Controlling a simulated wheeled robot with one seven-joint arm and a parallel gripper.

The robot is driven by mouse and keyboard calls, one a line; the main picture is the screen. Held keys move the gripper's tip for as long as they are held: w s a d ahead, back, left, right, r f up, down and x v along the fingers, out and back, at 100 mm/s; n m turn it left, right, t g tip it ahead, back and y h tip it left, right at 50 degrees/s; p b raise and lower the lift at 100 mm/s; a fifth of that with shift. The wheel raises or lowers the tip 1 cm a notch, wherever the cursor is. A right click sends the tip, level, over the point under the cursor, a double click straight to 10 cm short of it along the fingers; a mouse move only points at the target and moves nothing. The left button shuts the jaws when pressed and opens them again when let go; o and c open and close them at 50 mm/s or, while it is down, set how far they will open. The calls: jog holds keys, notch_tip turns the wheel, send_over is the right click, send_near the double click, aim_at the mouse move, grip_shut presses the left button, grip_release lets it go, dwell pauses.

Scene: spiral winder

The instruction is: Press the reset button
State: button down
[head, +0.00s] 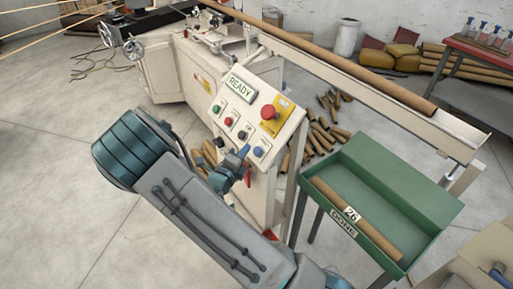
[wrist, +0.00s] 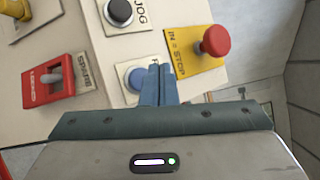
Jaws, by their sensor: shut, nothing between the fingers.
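The blue round button (head: 258,152) sits low on the sloped control panel, on a white plate. It also shows in the wrist view (wrist: 136,78), where its label starts with "R" and the rest is hidden behind my fingers. My gripper (head: 244,150) is shut and empty, in front of the lower panel. In the wrist view its blue fingertips (wrist: 157,72) overlap the button plate, just right of the button. I cannot tell whether they touch the panel. The panel display (head: 241,86) reads READY.
Close by are a red mushroom stop (head: 268,112) on a yellow plate, a black JOG button (wrist: 118,12) and a red LOCKED cover (wrist: 48,82) marked SPARE. Green (head: 216,109) and red (head: 229,121) buttons sit further left. A green tray (head: 420,190) holding a tube stands right.

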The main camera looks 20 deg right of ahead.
jog(key=shift+s+a+r+p, duration=0.2)
jog(key=shift+a+r+p, duration=0.25)
jog(key=shift+a+r, duration=0.1)
jog(key=shift+s+a+r+p, duration=0.15)
jog(key=shift+a+r+p, duration=0.3)
jog(key=shift+a, duration=0.1)
jog(key=shift+d, duration=0.1)
jog(key=s+d+r+m+g+y, duration=0.1)
jog(key=s+d+r+m+g, duration=0.15)
jog(key=s+m+g, duration=0.4)
jog(key=s+d+r+m+g, duration=0.2)
jog(key=s+d+m, duration=0.2)
jog(key=m, duration=0.5)
jog(key=s+d+r+m+g+y, duration=0.1)
jog(key=s+d+r+m+g, duration=0.3)
jog(key=m, duration=0.4)
jog(key=s+a+r+m+t+y+b, duration=0.1)
jog(key=s+a+r+m+y, duration=0.3)
jog(key=m, duration=0.5)
jog(key=s+a+r+m+t+y, duration=0.2)
jog(key=s+a+m+y, duration=0.3)
jog(key=s+m, duration=0.3)
jog(key=shift+r+m+y+b, duration=0.35)
jog(key=shift+r+m+y, duration=0.15)
jog(key=shift+r+m, duration=0.4)
